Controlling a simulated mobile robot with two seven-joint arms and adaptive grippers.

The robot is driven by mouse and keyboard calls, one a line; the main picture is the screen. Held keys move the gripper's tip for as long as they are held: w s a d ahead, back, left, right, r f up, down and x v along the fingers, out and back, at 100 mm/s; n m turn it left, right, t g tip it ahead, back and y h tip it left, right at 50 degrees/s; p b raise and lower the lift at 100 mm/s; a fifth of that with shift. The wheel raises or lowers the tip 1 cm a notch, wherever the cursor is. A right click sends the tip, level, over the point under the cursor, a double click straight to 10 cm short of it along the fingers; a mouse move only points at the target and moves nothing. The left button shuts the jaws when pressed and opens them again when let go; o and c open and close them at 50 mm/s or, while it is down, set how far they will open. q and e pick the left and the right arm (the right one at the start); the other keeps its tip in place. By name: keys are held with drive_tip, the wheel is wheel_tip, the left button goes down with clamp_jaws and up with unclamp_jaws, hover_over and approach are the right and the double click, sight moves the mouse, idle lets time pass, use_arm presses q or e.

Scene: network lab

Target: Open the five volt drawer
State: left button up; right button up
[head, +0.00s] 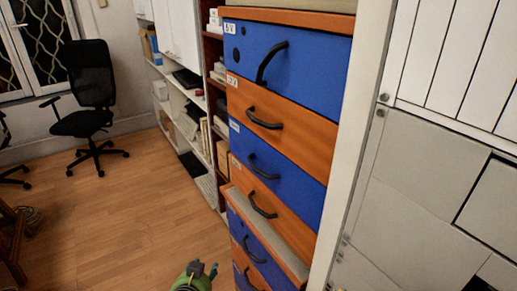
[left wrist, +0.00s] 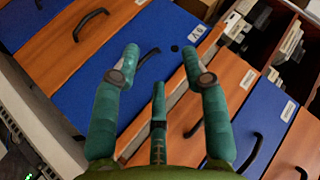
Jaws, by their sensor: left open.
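The tall drawer stack stands in the middle of the head view, with blue and orange fronts in turn. Its top blue drawer (head: 310,75) has a small label (head: 230,28) at the upper left that seems to read 5V, a black arched handle (head: 271,62) and dark round holes. This drawer looks shut. My left gripper (head: 195,275) shows as a green tip at the bottom edge, left of and below the stack. In the left wrist view the left gripper (left wrist: 160,62) has its fingers spread and empty before a blue front (left wrist: 110,105). My right gripper is out of view.
Below the top drawer are more orange and blue fronts, and a grey ledge (head: 268,222) sticks out above the lower ones. White cabinets (head: 430,170) stand at right, shelves (head: 190,100) behind, and an office chair (head: 90,100) at left. The wooden floor (head: 130,210) is clear between.

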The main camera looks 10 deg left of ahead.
use_arm(q)
drive_tip(key=w+r+m+t, duration=0.3)
drive_tip(key=w+r+t, duration=0.15)
drive_tip(key=r, duration=0.65)
drive_tip(key=w+r+m+t, duration=0.35)
drive_tip(key=w+r, duration=0.25)
drive_tip(key=r, duration=0.5)
drive_tip(key=m+g+h, duration=0.2)
drive_tip(key=m+h, duration=1.8)
drive_tip(key=m, duration=0.8)
approach(258, 61)
drive_tip(key=s+d+r, duration=0.3)
drive_tip(key=s, duration=0.1)
wheel_tip(258, 61, up, 5)
drive_tip(key=s+a+m+g+y, duration=0.1)
drive_tip(key=m+g+y, duration=0.1)
drive_tip(key=m+g, duration=0.95)
drive_tip(key=w+d+t+p, duration=0.1)
drive_tip(key=d, duration=0.1)
drive_tip(key=w+d+m+p, duration=0.1)
drive_tip(key=w+d+m+t+p, duration=0.1)
drive_tip(key=d, duration=0.1)
drive_tip(key=shift+d+f+t, duration=0.25)
drive_tip(key=shift+d+t, duration=0.05)
drive_tip(key=shift+t, duration=0.05)
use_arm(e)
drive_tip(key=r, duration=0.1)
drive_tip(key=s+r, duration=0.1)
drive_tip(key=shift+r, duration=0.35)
